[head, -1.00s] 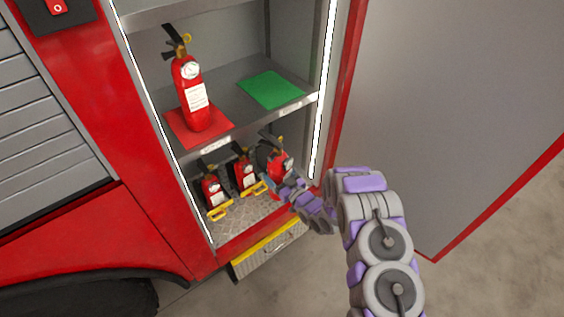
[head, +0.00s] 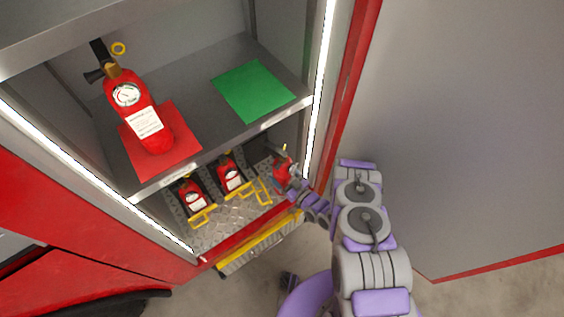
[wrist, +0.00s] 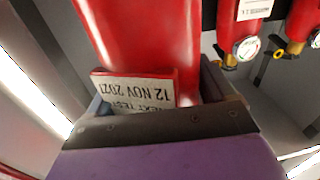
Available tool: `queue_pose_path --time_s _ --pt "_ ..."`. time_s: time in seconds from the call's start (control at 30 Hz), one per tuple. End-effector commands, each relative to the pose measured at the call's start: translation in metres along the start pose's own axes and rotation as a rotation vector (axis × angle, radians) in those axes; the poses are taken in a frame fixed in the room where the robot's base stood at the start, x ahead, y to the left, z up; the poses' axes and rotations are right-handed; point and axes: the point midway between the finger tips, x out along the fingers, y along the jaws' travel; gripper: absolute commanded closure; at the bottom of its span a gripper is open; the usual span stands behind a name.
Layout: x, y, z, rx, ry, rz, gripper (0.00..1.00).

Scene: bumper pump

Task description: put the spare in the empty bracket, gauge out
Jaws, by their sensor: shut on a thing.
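My gripper (head: 293,183) is shut on a red extinguisher (head: 283,168) at the lower compartment's right side. In the wrist view this extinguisher (wrist: 140,40) fills the jaws, with a white label reading "12 NOV 2021" upside down. Its gauge is not clearly visible. The right bracket's yellow bar (head: 263,192) shows just left of it; whether the extinguisher touches the bracket cannot be told. The left extinguisher (head: 193,197) and middle extinguisher (head: 231,175) stand in brackets, gauges partly visible. Another extinguisher (head: 140,115) stands on the red mat (head: 183,150), gauge facing out.
The green mat (head: 253,90) on the upper shelf (head: 205,100) is bare. The shelf edge overhangs the lower compartment. A yellow-edged step (head: 258,245) is below.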

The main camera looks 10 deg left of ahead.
Motion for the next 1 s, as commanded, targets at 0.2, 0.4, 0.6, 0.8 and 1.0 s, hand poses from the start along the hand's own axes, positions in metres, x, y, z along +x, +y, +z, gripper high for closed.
queue_pose_path --time_s 0.2,0.4,0.6,0.8,1.0 --pt "0.003 -0.003 0.019 0.0 0.003 -0.004 1.0" --pt "0.007 -0.001 0.021 0.001 0.005 -0.004 1.0" --pt "0.016 0.001 0.024 0.001 0.007 -0.004 1.0" --pt "0.027 0.001 0.029 0.001 0.005 -0.005 1.0" --pt "0.037 0.002 0.033 0.0 0.002 -0.004 1.0"
